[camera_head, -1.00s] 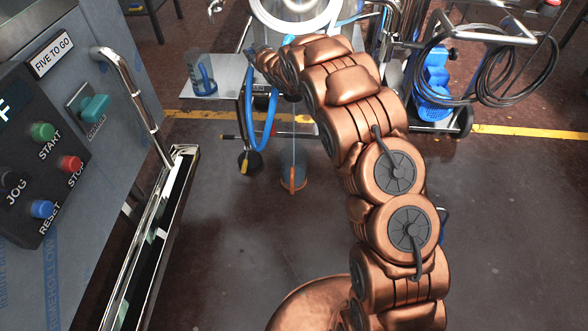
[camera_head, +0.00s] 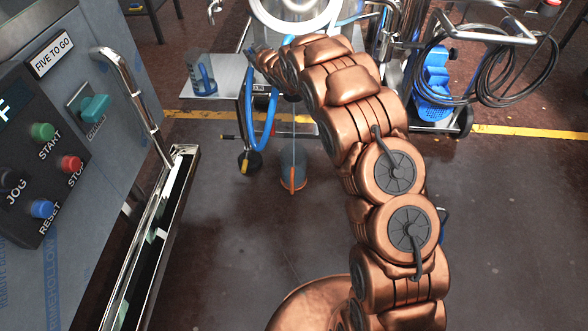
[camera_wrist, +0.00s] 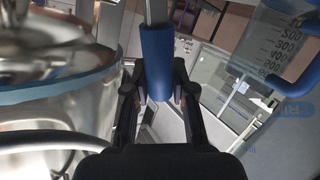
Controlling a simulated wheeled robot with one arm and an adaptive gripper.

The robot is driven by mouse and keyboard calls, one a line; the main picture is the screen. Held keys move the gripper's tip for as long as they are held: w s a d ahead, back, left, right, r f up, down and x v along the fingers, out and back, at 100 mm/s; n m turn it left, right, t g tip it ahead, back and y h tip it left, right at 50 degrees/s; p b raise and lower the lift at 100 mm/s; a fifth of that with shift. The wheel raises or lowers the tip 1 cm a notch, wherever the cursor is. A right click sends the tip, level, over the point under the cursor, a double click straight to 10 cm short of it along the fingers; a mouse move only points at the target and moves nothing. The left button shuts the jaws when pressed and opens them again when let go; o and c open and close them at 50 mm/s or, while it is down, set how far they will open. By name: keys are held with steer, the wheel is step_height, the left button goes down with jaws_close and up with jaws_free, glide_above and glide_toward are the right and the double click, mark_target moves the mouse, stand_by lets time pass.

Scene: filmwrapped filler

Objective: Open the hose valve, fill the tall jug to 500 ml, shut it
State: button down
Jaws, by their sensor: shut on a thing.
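A clear tall jug (camera_head: 201,72) with a blue handle stands on a small steel shelf (camera_head: 228,72) at the back left in the head view. At the right of the wrist view the jug (camera_wrist: 285,52) appears tilted, with its scale marks and part of the blue handle showing. I cannot tell a liquid level in it. My gripper (camera_wrist: 159,92) is shut on a blue-sleeved lever (camera_wrist: 157,62), which looks like the hose valve's handle. In the head view my arm reaches toward the shelf, and the grip is too small to make out.
A steel vessel (camera_wrist: 55,85) is close on the left in the wrist view. A blue hose (camera_head: 262,135) hangs below the shelf. A tub with orange parts (camera_head: 294,172) stands on the floor. A control panel (camera_head: 45,150) is at left; a hose trolley (camera_head: 435,95) is at back right.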

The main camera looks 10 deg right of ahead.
steer(key=shift+f, duration=0.15)
steer(key=shift+s+d+r+m+t+y, duration=0.2)
steer(key=shift+d+r+m+t+y, duration=0.15)
steer(key=shift+d+m, duration=0.25)
steer(key=shift+s+d+m+t+y, duration=0.25)
steer(key=shift+d+m+t, duration=0.15)
steer(key=shift+d+m, duration=0.15)
steer(key=shift+s+d+m+t+y, duration=0.1)
steer(key=shift+d+m+t+y, duration=0.1)
steer(key=shift+d+m+t, duration=0.3)
steer(key=shift+r, duration=0.15)
steer(key=c, duration=0.9)
jaws_free()
steer(key=shift+c, duration=0.2)
steer(key=shift+s, duration=0.15)
